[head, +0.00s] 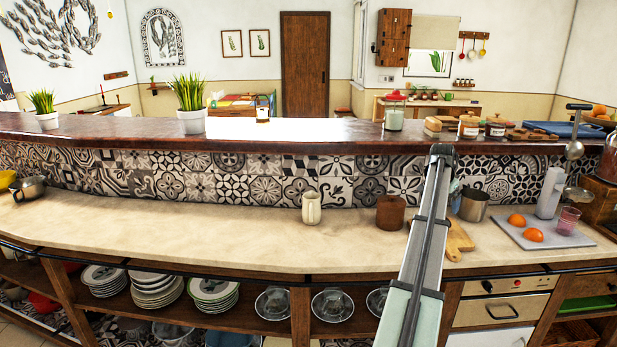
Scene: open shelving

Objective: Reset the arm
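A long link of my own arm rises from the bottom of the head view, right of the middle, and reaches up across the beige counter to the tiled wall. The arm's upper end overlaps the edge of the dark raised ledge in the picture. The fingers of my gripper do not show, so what it may hold cannot be seen. The arm covers part of the counter and part of the shelf front behind it.
Plates (155,288) and bowls (273,303) fill shelves below. The counter's left-middle is clear.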

